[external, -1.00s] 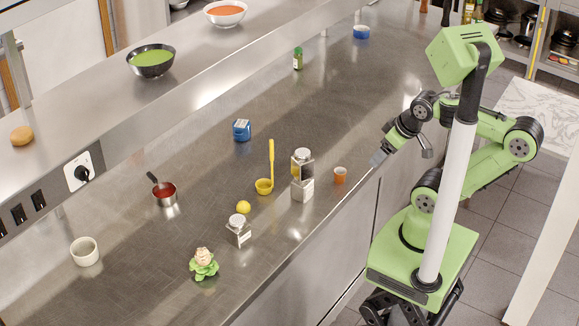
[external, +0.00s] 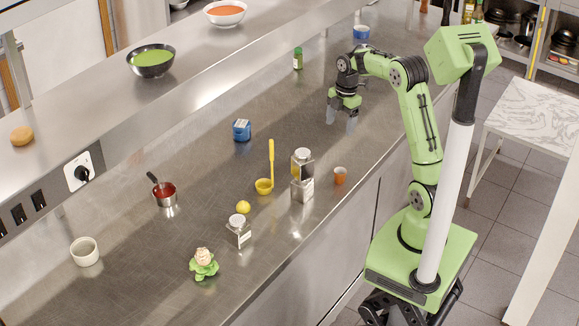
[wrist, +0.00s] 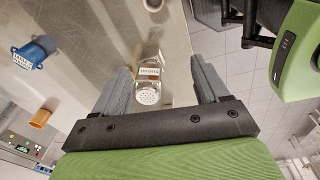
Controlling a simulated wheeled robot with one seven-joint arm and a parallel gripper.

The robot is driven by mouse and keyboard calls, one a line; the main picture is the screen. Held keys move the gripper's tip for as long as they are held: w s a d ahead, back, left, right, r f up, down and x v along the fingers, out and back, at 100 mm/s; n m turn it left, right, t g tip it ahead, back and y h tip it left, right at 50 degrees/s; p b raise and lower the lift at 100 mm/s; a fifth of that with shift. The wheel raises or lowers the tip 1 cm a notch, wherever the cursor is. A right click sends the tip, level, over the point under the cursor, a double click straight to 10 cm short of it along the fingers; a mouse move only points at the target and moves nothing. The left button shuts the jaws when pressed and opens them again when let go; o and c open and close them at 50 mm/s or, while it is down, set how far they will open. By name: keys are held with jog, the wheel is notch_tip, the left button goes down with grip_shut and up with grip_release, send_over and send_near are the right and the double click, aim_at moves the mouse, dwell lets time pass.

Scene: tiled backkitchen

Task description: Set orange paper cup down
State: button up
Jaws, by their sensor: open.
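In the external view the orange paper cup (external: 340,175) stands upright on the steel counter (external: 205,185), near its front edge and just right of a tall jar. My gripper (external: 342,122) is above the counter, farther along it and apart from the cup. Its fingers point down and are spread, with nothing between them. In the wrist view my gripper (wrist: 158,72) shows both grey fingers wide apart. A jar with a perforated lid (wrist: 148,97) shows between and below them, not held.
Beside the cup stands the tall jar (external: 302,180); a yellow ladle (external: 265,186), lemon (external: 243,207) and small shaker (external: 238,232) are farther left. A blue container (external: 241,130) is farther in. The counter under my gripper looks clear. A raised shelf (external: 215,70) runs along the back.

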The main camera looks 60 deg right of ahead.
aim_at(340, 171)
jog(key=w+d+f+n+g, duration=0.1)
jog(key=w+d+f+n, duration=0.1)
jog(key=d+f+n, duration=0.35)
jog(key=shift+m+y, duration=0.3)
jog(key=shift+m, duration=0.45)
jog(key=f, duration=0.5)
jog(key=a+f, duration=0.1)
jog(key=f, duration=1.1)
jog(key=shift+s+a+f, duration=0.15)
jog(key=shift+s+a, duration=0.15)
jog(key=shift+s, duration=0.1)
jog(key=c, duration=1.2)
